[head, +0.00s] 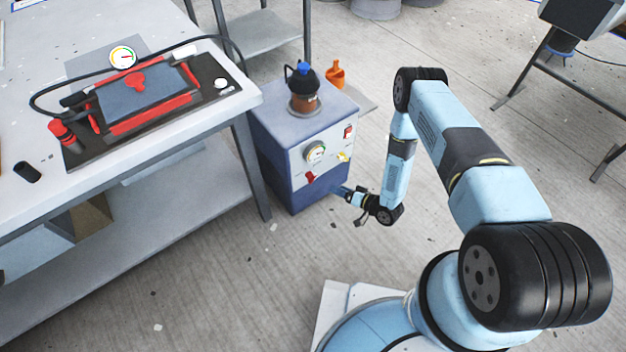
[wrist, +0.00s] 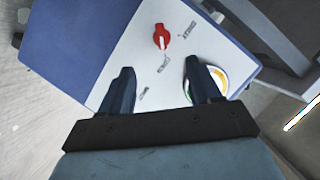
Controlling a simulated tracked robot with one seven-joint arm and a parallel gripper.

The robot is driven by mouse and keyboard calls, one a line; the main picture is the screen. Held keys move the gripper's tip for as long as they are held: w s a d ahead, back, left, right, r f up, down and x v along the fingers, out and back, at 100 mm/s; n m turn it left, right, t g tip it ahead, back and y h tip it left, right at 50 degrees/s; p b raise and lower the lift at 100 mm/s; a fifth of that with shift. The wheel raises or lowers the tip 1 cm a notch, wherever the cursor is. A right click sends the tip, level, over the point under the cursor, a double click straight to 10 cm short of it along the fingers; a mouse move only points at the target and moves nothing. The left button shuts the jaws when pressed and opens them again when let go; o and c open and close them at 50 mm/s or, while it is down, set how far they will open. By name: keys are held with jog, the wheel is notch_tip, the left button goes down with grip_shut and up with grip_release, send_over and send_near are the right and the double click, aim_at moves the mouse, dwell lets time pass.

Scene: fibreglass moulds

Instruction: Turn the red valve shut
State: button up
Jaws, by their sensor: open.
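The red valve (head: 310,177) is a small handle on the pale front panel of a blue cabinet, at the panel's lower left in the head view. In the wrist view the red valve (wrist: 161,37) shows whole, its narrow end pointing up in the picture, with small marks around it too blurred to read. My gripper (head: 342,190) is low in front of the cabinet, to the right of the valve. In the wrist view my gripper (wrist: 158,66) has its two dark fingers apart with nothing between them, and the valve shows beyond the fingertips, apart from both.
A round gauge (head: 316,152) sits above the valve; my right finger partly hides it in the wrist view. A yellow handle (head: 343,157) and red switch (head: 348,132) share the panel. A table (head: 190,140) stands left; floor is clear in front.

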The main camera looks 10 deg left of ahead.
aim_at(314, 180)
jog(key=x, duration=1.3)
jog(key=shift+a+f, duration=0.15)
jog(key=shift+a, duration=0.15)
jog(key=shift+c, duration=0.3)
